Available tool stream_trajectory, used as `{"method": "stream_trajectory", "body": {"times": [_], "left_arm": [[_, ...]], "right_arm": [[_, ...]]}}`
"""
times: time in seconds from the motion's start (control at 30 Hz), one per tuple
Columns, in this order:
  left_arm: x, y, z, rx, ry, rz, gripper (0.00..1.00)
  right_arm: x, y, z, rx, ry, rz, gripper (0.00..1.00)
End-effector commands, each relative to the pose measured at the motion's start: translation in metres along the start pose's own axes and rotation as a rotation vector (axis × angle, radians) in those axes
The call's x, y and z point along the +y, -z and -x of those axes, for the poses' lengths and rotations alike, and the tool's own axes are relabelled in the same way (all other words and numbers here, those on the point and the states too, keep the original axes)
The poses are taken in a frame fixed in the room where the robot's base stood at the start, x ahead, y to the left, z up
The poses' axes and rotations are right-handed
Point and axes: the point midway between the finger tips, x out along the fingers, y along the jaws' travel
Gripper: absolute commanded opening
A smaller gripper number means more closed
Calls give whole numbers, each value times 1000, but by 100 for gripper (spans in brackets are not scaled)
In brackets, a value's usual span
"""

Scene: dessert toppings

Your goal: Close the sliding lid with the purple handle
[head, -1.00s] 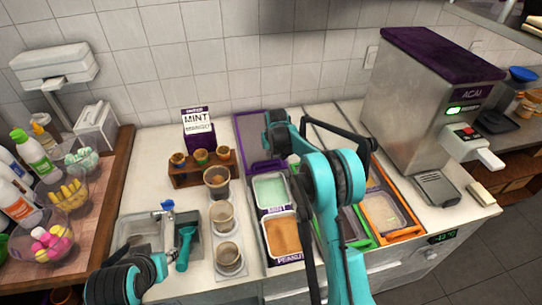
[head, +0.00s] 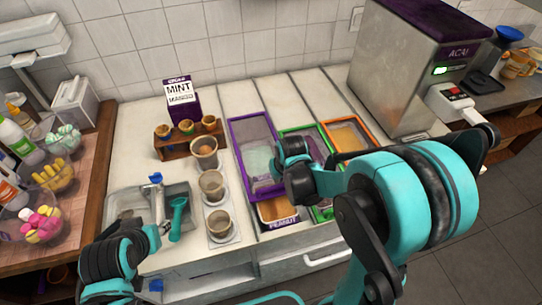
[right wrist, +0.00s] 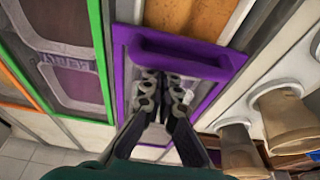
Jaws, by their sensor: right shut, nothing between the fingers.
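The sliding lid (head: 236,130) has a purple frame and a clear pane. In the head view it lies over the mint tub, and part of the peanut tub (head: 278,211) shows uncovered in front of it. The lid's purple handle (right wrist: 185,52) is a raised bar across its front edge in the right wrist view. My right gripper (right wrist: 163,82) is shut and empty, just behind the handle over the pane. I cannot tell whether the fingertips touch the handle.
A green-framed lid (head: 303,131) and an orange-framed lid (head: 345,128) lie right of the purple one. Cups (head: 212,185) stand close on its left. A teal scoop (head: 177,218) rests by the sink (head: 120,205). The acai machine (head: 405,75) stands at the back right.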

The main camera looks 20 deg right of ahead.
Motion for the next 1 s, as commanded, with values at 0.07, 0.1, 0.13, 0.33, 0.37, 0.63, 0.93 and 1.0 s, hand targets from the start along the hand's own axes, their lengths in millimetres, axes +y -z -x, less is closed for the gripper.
{"method": "stream_trajectory", "body": {"times": [0.07, 0.1, 0.13, 0.33, 0.37, 0.63, 0.93, 1.0], "left_arm": [[0, 2, 2, 0, 0, 0, 35], [0, 2, 3, 0, 0, 0, 35], [0, 3, 4, 0, 0, 0, 35], [0, 6, 8, 0, 0, 0, 35], [0, 6, 8, 0, 0, 0, 35], [0, 8, 11, 0, 0, 0, 35], [0, 8, 11, 0, 0, 0, 35], [0, 8, 11, 0, 0, 0, 35]], "right_arm": [[0, -28, 10, -1, 0, 0, 0], [0, -39, 14, -1, 0, 0, 0], [0, -48, 17, -1, 0, 0, 0], [0, -95, 32, -1, 0, -1, 0], [0, -100, 33, -1, 0, -1, 0], [0, -130, 42, 0, 0, 0, 0], [0, -137, 43, -5, 0, 0, 0], [0, -138, 43, -6, 0, 0, 0]]}}
